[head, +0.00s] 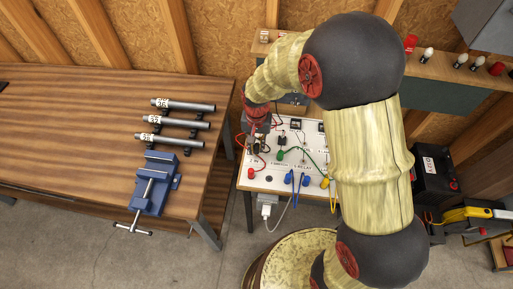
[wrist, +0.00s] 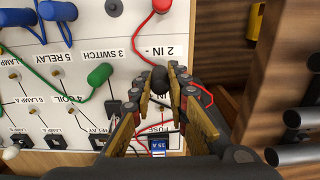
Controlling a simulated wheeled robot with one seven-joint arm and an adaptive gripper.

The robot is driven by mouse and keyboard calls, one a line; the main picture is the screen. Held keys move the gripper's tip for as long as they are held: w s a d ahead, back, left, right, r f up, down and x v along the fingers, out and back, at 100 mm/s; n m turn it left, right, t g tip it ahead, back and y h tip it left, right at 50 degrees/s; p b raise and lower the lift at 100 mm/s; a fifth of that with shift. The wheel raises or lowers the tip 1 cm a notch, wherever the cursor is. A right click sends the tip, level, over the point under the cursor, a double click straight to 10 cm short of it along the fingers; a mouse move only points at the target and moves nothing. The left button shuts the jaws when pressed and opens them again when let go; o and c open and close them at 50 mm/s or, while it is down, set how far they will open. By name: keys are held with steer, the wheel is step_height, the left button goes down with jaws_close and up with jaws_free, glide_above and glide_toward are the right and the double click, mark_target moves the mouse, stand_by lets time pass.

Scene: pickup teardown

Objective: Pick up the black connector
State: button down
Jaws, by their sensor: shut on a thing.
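The black connector (wrist: 159,79) sits between my fingertips in the wrist view, near the "2 IN -" label of the white panel (wrist: 203,8). My gripper (wrist: 164,82) is shut on it, one finger on each side. I cannot tell whether the connector is seated in the panel or lifted from it. In the head view my gripper (head: 257,128) is over the left part of the panel (head: 262,184), and the connector cannot be made out there.
Red (wrist: 162,5), green (wrist: 100,74) and blue (wrist: 58,11) connectors with cables stand close by on the panel. A blue fuse (wrist: 158,146) lies below my fingers. A wooden bench (head: 70,120) with a blue vise (head: 157,183) and metal tubes (head: 184,104) stands left.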

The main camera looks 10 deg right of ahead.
steer(key=s+d+r+p, duration=0.2)
steer(key=s+r, duration=0.8)
steer(key=s, duration=0.4)
steer(key=shift+d+r+p, duration=0.15)
steer(key=shift+p, duration=0.25)
steer(key=shift+w, duration=0.1)
